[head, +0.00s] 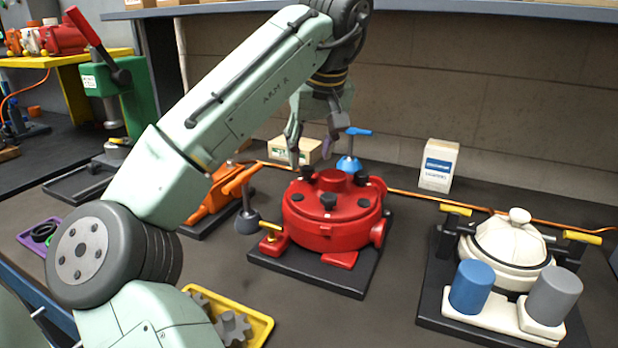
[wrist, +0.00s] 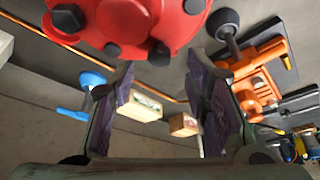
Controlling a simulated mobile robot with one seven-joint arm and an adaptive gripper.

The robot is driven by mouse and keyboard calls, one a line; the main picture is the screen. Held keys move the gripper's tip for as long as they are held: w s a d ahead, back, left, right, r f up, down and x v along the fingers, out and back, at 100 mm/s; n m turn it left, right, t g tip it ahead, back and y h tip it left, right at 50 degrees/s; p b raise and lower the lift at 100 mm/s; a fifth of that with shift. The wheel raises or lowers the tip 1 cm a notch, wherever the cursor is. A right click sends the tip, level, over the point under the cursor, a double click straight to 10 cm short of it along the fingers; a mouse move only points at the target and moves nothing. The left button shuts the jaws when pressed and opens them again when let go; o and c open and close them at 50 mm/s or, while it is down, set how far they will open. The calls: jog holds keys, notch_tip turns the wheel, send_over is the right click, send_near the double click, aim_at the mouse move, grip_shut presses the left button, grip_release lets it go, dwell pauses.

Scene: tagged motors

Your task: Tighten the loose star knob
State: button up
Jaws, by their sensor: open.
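The red round motor housing (head: 335,225) stands on a black base plate (head: 310,275) in the middle of the bench. Several black knobs sit around its top, among them a front knob (head: 328,201) and a back-left knob (head: 307,173). Which one is loose I cannot tell. My gripper (head: 312,148) is open and empty above the back-left side of the housing. In the wrist view the red housing (wrist: 130,20) fills the top, with a knob (wrist: 159,53) near the gap between my finger pads and another knob (wrist: 68,17) at the left. The fingers touch no knob that I can see.
An orange machine (head: 215,195) and a grey-headed lever (head: 247,215) stand left of the housing. A blue-handled tool (head: 350,150) and a white box (head: 439,166) stand behind. A white pot-like unit (head: 510,250) is at right. A yellow tray (head: 255,325) holds gears in front.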

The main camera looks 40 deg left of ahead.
aim_at(307, 168)
jog(key=b+x, duration=0.1)
jog(key=x, duration=0.2)
jog(key=shift+f, duration=0.2)
grip_shut()
dwell(0.3)
